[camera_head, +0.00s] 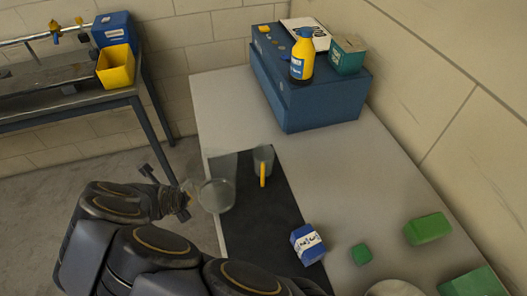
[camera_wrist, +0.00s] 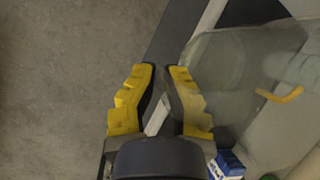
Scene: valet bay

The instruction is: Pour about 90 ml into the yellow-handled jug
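The yellow-handled jug (camera_head: 264,153) is a small clear grey vessel. It stands upright on the dark mat, its yellow handle towards the front. In the wrist view its yellow handle (camera_wrist: 281,96) shows at the right, partly behind clear walls. My gripper (camera_head: 184,194) is at the counter's left edge, left of and in front of that jug. It is closed around the pale handle of a larger clear jug (camera_head: 216,196), which also fills the right of the wrist view (camera_wrist: 232,75). The two jugs are apart. I cannot make out the liquid level in either.
A blue box with a white label (camera_head: 307,244) lies near the mat's (camera_head: 255,222) front right. Green blocks (camera_head: 428,229) lie farther right. A blue case (camera_head: 318,98) carries a yellow bottle (camera_head: 302,58). A side bench (camera_head: 62,100) stands at the left. The counter right of the mat is mostly clear.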

